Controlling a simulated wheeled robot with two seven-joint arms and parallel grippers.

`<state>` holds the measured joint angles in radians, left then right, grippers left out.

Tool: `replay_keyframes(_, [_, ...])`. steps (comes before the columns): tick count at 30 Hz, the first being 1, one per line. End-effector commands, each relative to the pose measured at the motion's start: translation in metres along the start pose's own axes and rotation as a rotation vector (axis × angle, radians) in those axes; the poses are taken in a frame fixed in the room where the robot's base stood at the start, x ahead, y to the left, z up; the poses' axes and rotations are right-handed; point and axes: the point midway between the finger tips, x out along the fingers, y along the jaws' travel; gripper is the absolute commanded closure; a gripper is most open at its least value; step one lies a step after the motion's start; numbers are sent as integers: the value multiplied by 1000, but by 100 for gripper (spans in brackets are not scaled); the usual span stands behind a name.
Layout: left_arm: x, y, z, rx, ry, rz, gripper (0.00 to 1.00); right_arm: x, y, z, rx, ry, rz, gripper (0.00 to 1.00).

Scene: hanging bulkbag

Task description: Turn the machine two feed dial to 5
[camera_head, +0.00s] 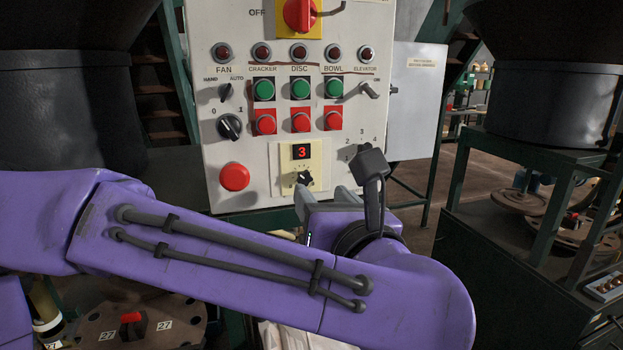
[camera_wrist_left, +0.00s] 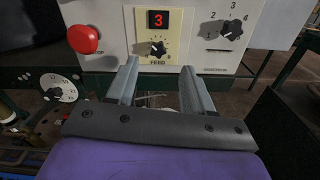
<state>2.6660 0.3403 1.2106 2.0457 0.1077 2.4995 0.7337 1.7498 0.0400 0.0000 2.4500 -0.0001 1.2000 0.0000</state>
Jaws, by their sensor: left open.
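The feed dial (camera_head: 304,178) is a small black knob on a cream plate below a red digital display (camera_head: 301,152) reading 3. In the left wrist view the dial (camera_wrist_left: 157,48) sits above the word FEED, ahead of and between my fingertips. My left gripper (camera_head: 323,196) is just below and in front of the dial. In the left wrist view its two grey fingers (camera_wrist_left: 159,75) are spread apart with nothing between them. I cannot tell exactly how far the tips are from the panel. My right gripper is not in view.
The grey control panel (camera_head: 210,185) carries a red button (camera_head: 234,176) left of the dial. A black selector knob (camera_wrist_left: 232,27) marked 1 to 4 is right of the dial; my arm partly hides that area in the head view. Green frames and dark drums stand on both sides.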

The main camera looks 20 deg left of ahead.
Motion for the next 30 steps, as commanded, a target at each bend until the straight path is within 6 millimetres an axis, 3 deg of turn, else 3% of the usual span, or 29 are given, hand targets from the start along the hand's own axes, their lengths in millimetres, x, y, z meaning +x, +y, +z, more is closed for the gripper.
replay_keyframes(3, [29,2,4,1,6,2,48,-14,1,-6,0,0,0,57])
replay_keyframes(9, [60,2,2,1,3,2,48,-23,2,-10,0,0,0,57])
replay_keyframes(19, [67,1,0,1,0,2,48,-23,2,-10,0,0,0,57])
replay_keyframes(20, [67,1,0,1,0,2,55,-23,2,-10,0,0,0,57])
replay_keyframes(24, [67,1,0,1,0,2,100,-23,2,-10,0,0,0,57])
replay_keyframes(30, [67,1,0,5,0,2,100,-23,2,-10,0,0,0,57])
